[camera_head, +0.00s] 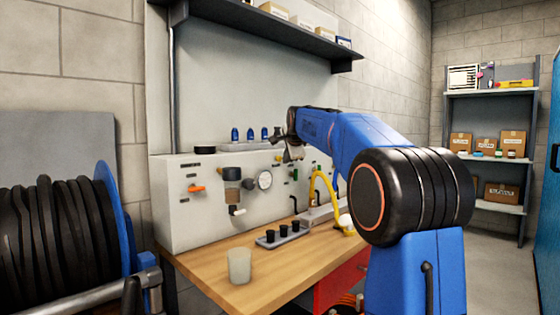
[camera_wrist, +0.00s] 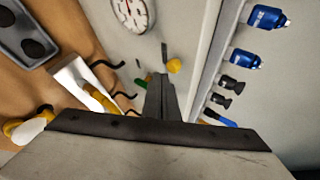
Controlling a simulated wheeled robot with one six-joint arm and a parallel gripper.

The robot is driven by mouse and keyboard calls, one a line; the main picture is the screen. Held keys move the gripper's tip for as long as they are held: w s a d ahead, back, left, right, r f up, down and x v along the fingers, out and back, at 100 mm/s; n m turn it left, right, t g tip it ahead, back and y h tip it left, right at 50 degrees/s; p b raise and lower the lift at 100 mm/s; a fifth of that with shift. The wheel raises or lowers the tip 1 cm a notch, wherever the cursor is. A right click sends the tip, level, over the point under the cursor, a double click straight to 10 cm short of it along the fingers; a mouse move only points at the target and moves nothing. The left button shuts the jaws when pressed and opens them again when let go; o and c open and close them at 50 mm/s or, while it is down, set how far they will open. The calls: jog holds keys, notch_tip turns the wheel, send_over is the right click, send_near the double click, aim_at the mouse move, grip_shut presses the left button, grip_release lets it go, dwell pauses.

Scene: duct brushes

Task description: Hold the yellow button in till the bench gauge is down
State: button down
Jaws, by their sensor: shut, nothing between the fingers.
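The yellow button (camera_wrist: 174,66) is a small round knob on the pale panel in the wrist view. My gripper (camera_wrist: 163,80) is shut and empty, its fingertips close to the button; I cannot tell whether they touch it. In the head view my gripper (camera_head: 289,152) is in front of the panel's upper part, and I cannot make out the button clearly there. The bench gauge (camera_head: 265,180) is a white round dial on the panel, left of my gripper. It is cut off at the top of the wrist view (camera_wrist: 133,12); its reading is too small to tell.
Blue fittings (camera_head: 249,134) stand on the ledge above the panel. The wooden bench (camera_head: 222,262) holds a pale cup (camera_head: 239,266), a tray with black cups (camera_head: 283,235) and a yellow hose (camera_head: 328,187). A hose reel (camera_head: 107,215) stands at left.

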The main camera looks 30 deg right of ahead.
jog(key=shift+w+a, duration=0.1)
jog(key=shift+w, duration=0.2)
jog(key=shift+w+a, duration=0.2)
jog(key=shift+w, duration=0.3)
dwell(0.9)
jog(key=shift+s, duration=0.1)
dwell(1.5)
jog(key=shift+s+d, duration=0.3)
jog(key=shift+s, duration=0.5)
jog(key=s, duration=0.1)
jog(key=s+d, duration=0.1)
jog(key=s, duration=0.2)
jog(key=shift+s+d, duration=0.35)
jog(key=shift+d, duration=0.05)
dwell(0.3)
